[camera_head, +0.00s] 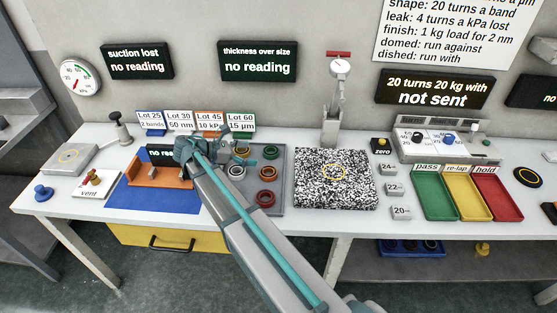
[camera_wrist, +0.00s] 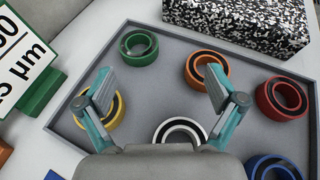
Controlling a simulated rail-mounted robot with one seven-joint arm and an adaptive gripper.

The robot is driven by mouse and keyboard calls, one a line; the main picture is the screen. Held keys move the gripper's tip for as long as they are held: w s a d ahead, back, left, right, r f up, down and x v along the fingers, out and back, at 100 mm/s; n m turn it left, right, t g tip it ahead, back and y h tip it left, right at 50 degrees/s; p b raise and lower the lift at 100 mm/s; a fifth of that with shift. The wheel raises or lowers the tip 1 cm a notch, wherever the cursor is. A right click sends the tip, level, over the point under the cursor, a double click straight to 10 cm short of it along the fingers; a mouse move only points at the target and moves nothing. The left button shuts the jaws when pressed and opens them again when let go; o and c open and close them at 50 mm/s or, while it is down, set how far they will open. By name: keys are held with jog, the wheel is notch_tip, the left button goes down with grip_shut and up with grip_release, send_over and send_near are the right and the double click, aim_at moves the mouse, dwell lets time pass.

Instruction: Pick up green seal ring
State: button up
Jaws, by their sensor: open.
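The green seal ring (camera_wrist: 139,47) lies flat on the grey tray, in the upper left of the wrist view. In the head view it is at the tray's back right (camera_head: 270,152). My gripper (camera_wrist: 160,85) is open and empty above the tray. Its fingers stand wide apart, and the green ring appears beyond and between them, apart from both. In the head view my gripper (camera_head: 244,160) is over the tray's back left part, partly hidden by my arm.
The grey tray (camera_wrist: 237,55) also holds an orange ring (camera_wrist: 207,67), red ring (camera_wrist: 282,98), yellow ring (camera_wrist: 90,108), white ring (camera_wrist: 180,130) and blue ring (camera_wrist: 272,168). A speckled block (camera_head: 335,180) stands right of the tray. Lot cards (camera_head: 240,122) stand behind it.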

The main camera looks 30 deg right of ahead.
aim_at(268, 151)
jog(key=w, duration=0.1)
jog(key=w+a, duration=0.1)
jog(key=shift+w+a+t, duration=0.2)
jog(key=shift+w+t, duration=0.1)
jog(key=shift+w, duration=0.05)
jog(key=x, duration=0.5)
jog(key=shift+r, duration=0.1)
jog(key=shift+p+x, duration=0.75)
jog(key=shift+x, duration=2.1)
jog(key=shift+w, duration=0.15)
jog(key=shift+c, duration=0.4)
jog(key=c, duration=1.2)
jog(key=shift+r, duration=0.15)
